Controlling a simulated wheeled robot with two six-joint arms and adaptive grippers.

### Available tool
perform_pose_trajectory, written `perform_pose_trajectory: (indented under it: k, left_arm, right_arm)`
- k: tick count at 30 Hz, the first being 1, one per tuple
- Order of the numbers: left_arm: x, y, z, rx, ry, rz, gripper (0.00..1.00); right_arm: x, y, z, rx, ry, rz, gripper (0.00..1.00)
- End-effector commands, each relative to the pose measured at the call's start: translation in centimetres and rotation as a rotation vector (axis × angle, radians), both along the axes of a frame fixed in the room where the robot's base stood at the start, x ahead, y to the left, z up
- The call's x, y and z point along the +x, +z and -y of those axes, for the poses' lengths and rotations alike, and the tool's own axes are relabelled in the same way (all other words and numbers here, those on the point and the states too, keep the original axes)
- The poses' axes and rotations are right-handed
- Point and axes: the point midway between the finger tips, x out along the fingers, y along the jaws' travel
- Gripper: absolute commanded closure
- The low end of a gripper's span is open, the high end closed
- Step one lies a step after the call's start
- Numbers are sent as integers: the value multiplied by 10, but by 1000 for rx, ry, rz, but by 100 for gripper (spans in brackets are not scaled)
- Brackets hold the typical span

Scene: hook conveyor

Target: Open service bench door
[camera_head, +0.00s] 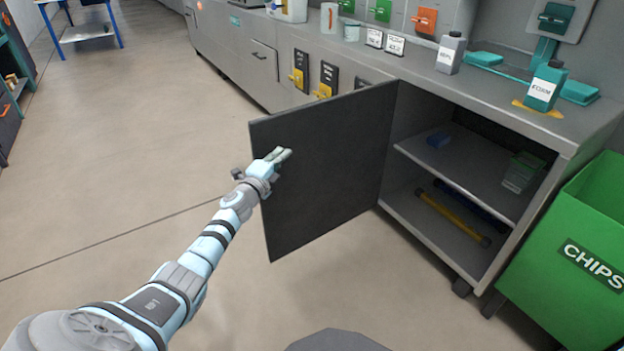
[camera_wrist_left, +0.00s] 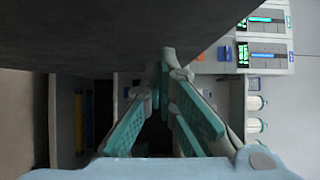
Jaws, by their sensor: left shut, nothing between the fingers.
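The service bench (camera_head: 585,140) stands at the right with its dark grey door (camera_head: 335,165) swung wide open, showing the inside of the cabinet. My left gripper (camera_head: 283,156) is at the inner face of the door, near its free edge. The gripper is shut with nothing between its fingers. In the left wrist view its teal-padded fingers (camera_wrist_left: 165,75) come together at the tips, close beside the dark door panel (camera_wrist_left: 110,35). I cannot tell whether they touch the door. My right gripper is not in view.
Inside the cabinet are a shelf (camera_head: 455,162), a yellow tube (camera_head: 455,218) and a small clear box (camera_head: 520,172). A green CHIPS bin (camera_head: 560,270) stands at the right. Bottles, including a teal one (camera_head: 545,88), stand on the bench top.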

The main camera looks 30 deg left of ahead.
Motion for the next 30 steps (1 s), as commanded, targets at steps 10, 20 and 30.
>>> perform_pose_trajectory:
  k: [10, 20, 30]
  left_arm:
    - [-2, 1, 4, 0, 0, -1, 100]
    - [-52, -3, 38, 8, -21, -4, 100]
    - [-100, -3, 27, 2, -19, -1, 100]
  right_arm:
    - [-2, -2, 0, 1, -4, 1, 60]
    - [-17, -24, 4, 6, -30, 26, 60]
    - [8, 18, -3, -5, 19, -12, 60]
